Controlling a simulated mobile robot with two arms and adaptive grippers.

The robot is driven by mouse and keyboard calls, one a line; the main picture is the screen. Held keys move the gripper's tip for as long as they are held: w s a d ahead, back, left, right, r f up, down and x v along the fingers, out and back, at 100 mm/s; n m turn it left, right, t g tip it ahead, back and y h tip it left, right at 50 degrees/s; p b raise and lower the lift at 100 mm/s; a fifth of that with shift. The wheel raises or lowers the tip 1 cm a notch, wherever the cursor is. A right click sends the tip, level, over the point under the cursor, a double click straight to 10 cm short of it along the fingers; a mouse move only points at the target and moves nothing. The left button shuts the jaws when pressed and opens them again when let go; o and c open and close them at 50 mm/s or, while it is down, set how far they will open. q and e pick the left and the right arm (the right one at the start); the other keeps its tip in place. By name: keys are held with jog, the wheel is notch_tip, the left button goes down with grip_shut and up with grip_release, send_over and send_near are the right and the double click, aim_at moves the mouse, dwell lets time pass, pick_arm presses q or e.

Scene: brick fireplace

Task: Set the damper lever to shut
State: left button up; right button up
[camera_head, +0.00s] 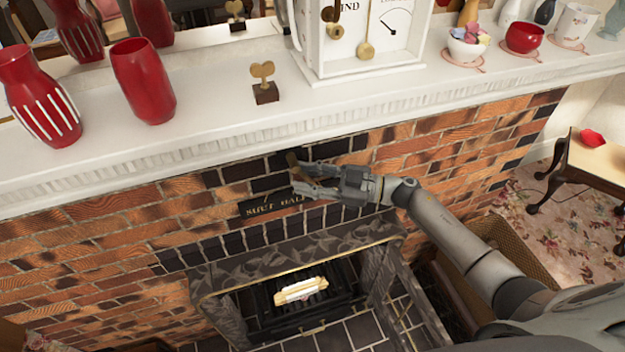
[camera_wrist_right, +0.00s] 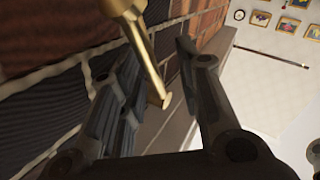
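The damper lever is a brass rod with a thick round end (camera_wrist_right: 146,55) in the right wrist view. It lies between the two dark fingers of my right gripper (camera_wrist_right: 155,60), which stand apart with a gap visible beside the rod. In the head view, my right gripper (camera_head: 295,180) is at the brick wall above the fireplace opening, fingers spread. A small brownish part of the lever (camera_head: 292,158) shows by the upper finger; the rest is hidden. A dark plate (camera_head: 268,206) with "SHUT" and "HALF" lettering is below left of the gripper, its right part covered. My left gripper is not in view.
The white mantel shelf (camera_head: 210,115) juts out above the gripper. The firebox with a grate (camera_head: 300,305) opens below. A side table (camera_head: 590,155) stands right.

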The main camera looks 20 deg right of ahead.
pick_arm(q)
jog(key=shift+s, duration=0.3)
pick_arm(e)
jog(key=shift+w+a, duration=0.1)
jog(key=shift+c, duration=0.4)
grip_shut()
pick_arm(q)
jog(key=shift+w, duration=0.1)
pick_arm(e)
jog(key=shift+f, duration=0.1)
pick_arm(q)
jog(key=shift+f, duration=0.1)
pick_arm(e)
jog(key=shift+a+f, duration=0.1)
jog(key=shift+a, duration=0.05)
